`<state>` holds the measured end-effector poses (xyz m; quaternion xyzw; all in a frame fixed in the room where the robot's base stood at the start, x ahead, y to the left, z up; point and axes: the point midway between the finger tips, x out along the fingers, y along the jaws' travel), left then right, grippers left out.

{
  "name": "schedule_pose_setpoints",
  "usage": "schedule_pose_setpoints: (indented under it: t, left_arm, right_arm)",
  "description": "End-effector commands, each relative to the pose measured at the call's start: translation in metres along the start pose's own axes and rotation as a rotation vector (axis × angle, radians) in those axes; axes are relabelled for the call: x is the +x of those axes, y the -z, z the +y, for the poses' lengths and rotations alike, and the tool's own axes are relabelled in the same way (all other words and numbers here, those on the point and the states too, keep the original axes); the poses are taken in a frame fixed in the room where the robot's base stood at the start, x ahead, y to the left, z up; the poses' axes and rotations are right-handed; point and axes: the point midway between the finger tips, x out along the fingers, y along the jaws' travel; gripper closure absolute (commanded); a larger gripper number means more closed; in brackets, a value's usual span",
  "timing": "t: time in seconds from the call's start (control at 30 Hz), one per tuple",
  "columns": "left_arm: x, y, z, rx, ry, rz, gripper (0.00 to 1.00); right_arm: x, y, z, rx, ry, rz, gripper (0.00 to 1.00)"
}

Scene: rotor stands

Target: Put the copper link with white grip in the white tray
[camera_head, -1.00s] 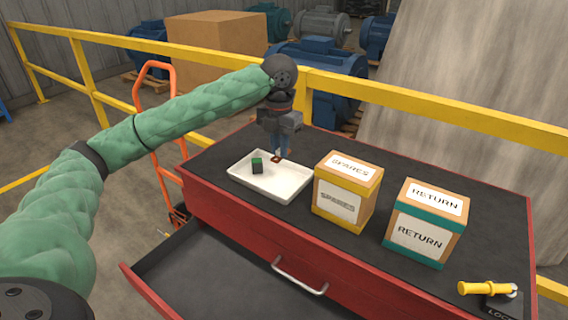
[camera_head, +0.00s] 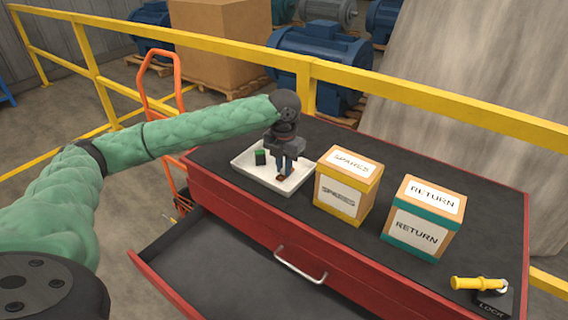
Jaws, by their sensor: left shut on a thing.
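The white tray (camera_head: 300,178) stands on the dark top of the red cabinet, left of the boxes. My left gripper (camera_head: 284,170) is over the right half of the tray, fingers pointing down. It is shut on a small copper-brown piece, the copper link (camera_head: 281,178), which shows at the fingertips, low over the tray floor. Its white grip cannot be made out, and I cannot tell whether the link touches the tray. A green and black block (camera_head: 261,158) sits in the tray, left of the gripper. My right gripper is not in view.
A SPARES box (camera_head: 347,187) with yellow trim stands right of the tray. A RETURN box (camera_head: 423,219) with teal trim is farther right. A yellow-handled lock (camera_head: 482,286) lies near the front right. The cabinet drawer (camera_head: 215,270) is open. A yellow rail (camera_head: 420,104) runs behind.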

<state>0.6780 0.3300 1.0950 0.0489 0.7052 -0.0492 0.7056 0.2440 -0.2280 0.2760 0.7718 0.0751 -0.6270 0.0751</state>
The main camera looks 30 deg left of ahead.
Motion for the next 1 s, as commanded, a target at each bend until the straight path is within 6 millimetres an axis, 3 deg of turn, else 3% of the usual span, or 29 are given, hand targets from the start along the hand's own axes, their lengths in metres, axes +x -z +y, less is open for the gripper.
schedule_pose_setpoints:
  t: [0.37, 0.4, 0.5, 0.9, 1.0]
  left_arm:
    - [0.003, 0.0, 0.0, 0.0, 0.001, 0.0, 1.0]
    - [0.003, 0.0, 0.0, 0.0, 0.001, 0.0, 0.79]
    - [0.003, 0.0, 0.0, 0.0, 0.0, 0.0, 0.63]
    - [-0.002, -0.001, 0.0, 0.0, 0.0, -0.001, 0.63]
    - [-0.011, -0.001, 0.0, 0.0, 0.001, -0.003, 0.63]
  right_arm:
    - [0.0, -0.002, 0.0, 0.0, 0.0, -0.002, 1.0]
    - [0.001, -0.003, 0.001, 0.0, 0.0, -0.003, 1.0]
    - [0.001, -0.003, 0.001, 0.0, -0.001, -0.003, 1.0]
    - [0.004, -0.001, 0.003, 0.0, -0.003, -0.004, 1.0]
    - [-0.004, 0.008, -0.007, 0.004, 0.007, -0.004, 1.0]
